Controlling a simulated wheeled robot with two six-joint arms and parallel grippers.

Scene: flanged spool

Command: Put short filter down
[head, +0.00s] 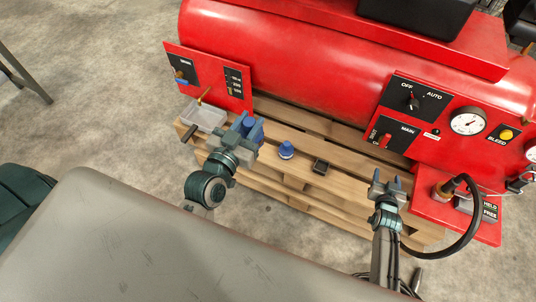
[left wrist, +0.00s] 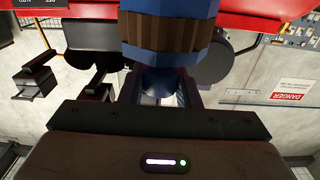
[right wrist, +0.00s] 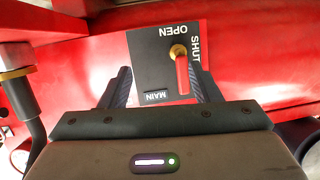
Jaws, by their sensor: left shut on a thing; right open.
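My left gripper (head: 246,129) is shut on a blue filter (head: 254,131) and holds it over the left part of the wooden pallet. In the left wrist view the filter (left wrist: 165,32) shows blue ends and a brown ribbed band, with its narrower blue neck between the fingers. Its far end is cut off by the picture's edge. A smaller blue piece with a wide base (head: 286,150) stands upright on the pallet, right of the left gripper. My right gripper (head: 386,182) is open and empty over the pallet's right end, facing the red panel with the MAIN valve lever (right wrist: 182,72).
A clear tray (head: 204,117) sits at the pallet's left end, with a dark cylinder (head: 190,132) beside it. A small black square block (head: 320,167) lies on the pallet (head: 345,185). The red tank (head: 300,55) stands behind. A black hose (head: 474,225) curves at the right.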

